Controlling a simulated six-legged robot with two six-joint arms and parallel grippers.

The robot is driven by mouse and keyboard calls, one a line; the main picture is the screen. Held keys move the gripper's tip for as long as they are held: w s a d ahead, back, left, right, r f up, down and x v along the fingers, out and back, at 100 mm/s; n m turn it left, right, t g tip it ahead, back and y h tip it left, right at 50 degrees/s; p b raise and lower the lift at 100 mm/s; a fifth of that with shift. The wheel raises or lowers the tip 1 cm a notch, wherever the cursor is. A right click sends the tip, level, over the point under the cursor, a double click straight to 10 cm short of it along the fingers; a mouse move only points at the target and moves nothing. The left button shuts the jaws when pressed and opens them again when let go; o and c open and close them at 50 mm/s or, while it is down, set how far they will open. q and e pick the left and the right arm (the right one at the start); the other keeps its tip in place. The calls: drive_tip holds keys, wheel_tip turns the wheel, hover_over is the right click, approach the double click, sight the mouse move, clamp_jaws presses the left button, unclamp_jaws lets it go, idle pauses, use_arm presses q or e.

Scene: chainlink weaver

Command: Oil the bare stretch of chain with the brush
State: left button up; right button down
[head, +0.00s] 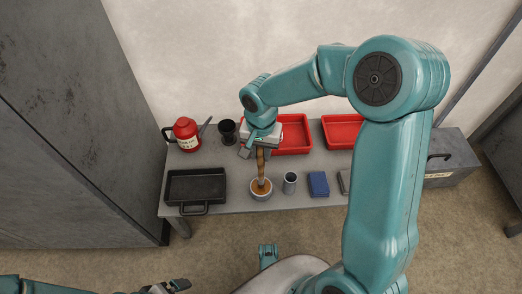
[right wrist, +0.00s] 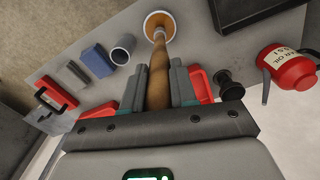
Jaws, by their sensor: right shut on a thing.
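My right gripper (head: 259,147) is shut on the wooden handle of the brush (head: 261,166), above the workbench. The brush points down, and its lower end is inside a small pale bowl (head: 262,196) with amber-brown contents. In the right wrist view, the brush handle (right wrist: 159,80) runs between the two fingers to the bowl (right wrist: 147,27); the bristles are hidden there. My left gripper (head: 166,287) is low at the left, cut off by the frame edge and away from the bench. I see no chain in either view.
A grey toolbox (head: 450,160) stands right; a dark cabinet (head: 80,130) stands left.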

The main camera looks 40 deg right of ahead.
idle(0.5)
wheel_tip(320, 180, up, 7)
drive_tip(key=p, duration=0.5)
idle(0.7)
drive_tip(key=shift+a, duration=0.1)
